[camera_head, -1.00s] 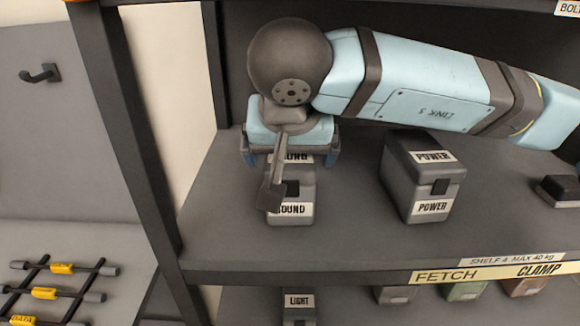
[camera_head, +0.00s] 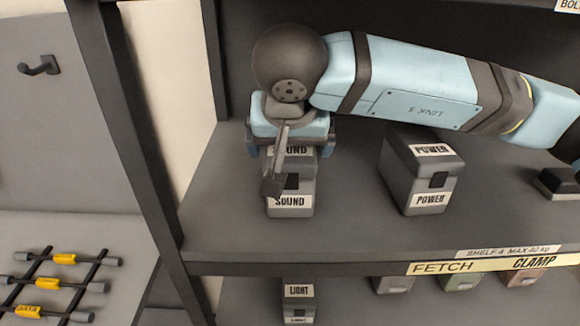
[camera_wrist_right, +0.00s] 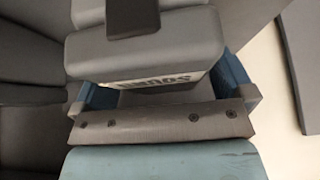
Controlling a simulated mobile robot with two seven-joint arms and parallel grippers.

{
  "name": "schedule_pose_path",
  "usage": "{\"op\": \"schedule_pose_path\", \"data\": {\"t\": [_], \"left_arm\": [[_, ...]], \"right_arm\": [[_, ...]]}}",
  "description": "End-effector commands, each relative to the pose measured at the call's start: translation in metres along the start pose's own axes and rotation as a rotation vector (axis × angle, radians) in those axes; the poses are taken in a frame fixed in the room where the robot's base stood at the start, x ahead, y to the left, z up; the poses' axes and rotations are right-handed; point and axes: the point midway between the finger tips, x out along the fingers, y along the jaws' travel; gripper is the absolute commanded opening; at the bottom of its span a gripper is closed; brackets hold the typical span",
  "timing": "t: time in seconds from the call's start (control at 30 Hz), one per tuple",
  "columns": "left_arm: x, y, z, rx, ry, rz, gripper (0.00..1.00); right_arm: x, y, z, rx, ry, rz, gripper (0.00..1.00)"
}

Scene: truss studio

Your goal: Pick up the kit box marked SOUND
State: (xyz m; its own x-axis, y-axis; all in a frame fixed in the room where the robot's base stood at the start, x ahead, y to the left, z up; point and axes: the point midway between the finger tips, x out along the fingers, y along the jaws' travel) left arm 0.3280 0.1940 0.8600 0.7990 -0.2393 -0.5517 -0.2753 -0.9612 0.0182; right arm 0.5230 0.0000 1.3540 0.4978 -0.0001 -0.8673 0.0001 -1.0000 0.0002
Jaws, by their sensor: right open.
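The grey kit box marked SOUND (camera_head: 302,203) stands on the upper shelf at the left, its front label readable and its top label partly covered. My right gripper (camera_head: 290,152) is over the box, with one blue finger on each side of it. In the right wrist view the box (camera_wrist_right: 150,52) sits between the blue fingers of the gripper (camera_wrist_right: 160,95), its SOUND label upside down. The gripper is open, and a gap shows beside the box. My left gripper is not in view.
A grey POWER box (camera_head: 405,190) stands to the right on the same shelf (camera_head: 350,240). A dark item (camera_head: 558,184) lies farther right. A LIGHT box (camera_head: 285,305) stands on the shelf below. A dark upright post (camera_head: 135,150) is at the left.

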Motion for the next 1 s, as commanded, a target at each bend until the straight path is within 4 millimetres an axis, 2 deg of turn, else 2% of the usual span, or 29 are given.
{"op": "schedule_pose_path", "data": {"t": [0.8, 0.83, 1.0], "left_arm": [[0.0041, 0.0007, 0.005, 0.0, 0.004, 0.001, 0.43], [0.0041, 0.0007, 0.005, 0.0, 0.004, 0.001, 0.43], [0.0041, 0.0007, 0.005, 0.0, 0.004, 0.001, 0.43]], "right_arm": [[0.0027, 0.0, 0.0016, 0.0, 0.0, 0.0, 1.0], [0.0027, 0.0, 0.0016, 0.0, 0.0, 0.0, 0.98], [0.0027, 0.0, 0.0016, 0.0, 0.0, 0.0, 0.59]]}}
